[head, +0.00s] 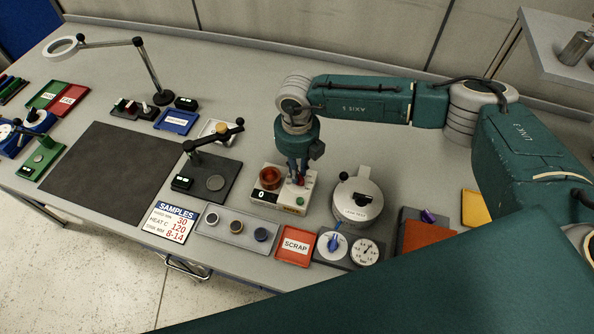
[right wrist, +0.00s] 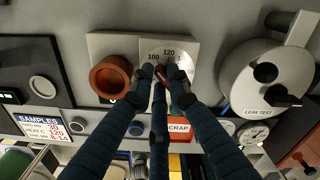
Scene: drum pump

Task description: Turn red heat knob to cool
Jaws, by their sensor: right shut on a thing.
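The red heat knob (head: 302,181) is on the white heater unit (head: 291,201), mostly hidden by my fingers. My right gripper (head: 298,181) reaches down from above and is shut on the knob. The knob's pointer and the cool mark are hidden or too small to read. An orange-brown cup (head: 270,177) sits on the unit, left of the gripper. A green button (head: 300,200) is at its right front. My left gripper is not in view.
The round leak test pot (head: 358,203) stands close on the right. A red SCRAP tray (head: 295,246) and a grey tray (head: 236,235) with several small round parts lie in front. A black stand (head: 209,178) is to the left. A dark mat (head: 110,172) lies farther left.

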